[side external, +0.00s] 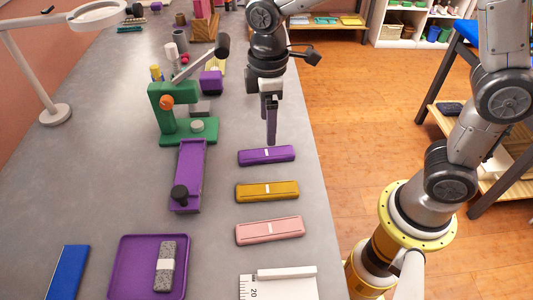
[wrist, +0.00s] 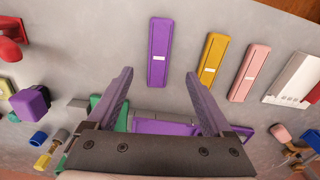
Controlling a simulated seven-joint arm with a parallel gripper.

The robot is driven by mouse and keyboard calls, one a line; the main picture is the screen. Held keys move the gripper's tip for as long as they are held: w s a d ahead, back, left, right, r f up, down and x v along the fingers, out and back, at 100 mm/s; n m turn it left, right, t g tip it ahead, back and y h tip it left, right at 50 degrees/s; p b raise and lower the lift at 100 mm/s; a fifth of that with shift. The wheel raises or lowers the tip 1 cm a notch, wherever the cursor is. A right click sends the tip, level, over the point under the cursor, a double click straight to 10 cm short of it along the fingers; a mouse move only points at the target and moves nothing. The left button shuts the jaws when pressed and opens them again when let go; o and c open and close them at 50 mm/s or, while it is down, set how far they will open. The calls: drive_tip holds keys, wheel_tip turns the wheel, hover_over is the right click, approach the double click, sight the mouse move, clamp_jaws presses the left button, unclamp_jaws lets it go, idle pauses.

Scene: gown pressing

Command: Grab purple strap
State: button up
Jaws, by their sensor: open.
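The purple strap (side external: 266,155) lies flat on the grey table, the farthest of a row of three straps in the side view. It has a small white band at its middle. In the wrist view the purple strap (wrist: 159,52) lies ahead of my fingertips, a little left of centre. My gripper (side external: 271,120) points down above the table, just beyond the strap in the side view. In the wrist view my gripper (wrist: 160,82) has its two fingers wide apart with nothing between them. No contact with the strap shows.
A mustard strap (side external: 267,191) and a pink strap (side external: 270,230) lie nearer the side camera. A green press (side external: 170,125) with a long purple bed (side external: 188,170) stands left of the straps. A purple tray (side external: 125,265) holds a grey block. The table's right edge is close to the straps.

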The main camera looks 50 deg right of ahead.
sight(266, 152)
wheel_tip(266, 152, down, 8)
drive_tip(key=shift+w+f, duration=0.15)
drive_tip(key=shift+f, duration=0.1)
idle(0.4)
clamp_jaws()
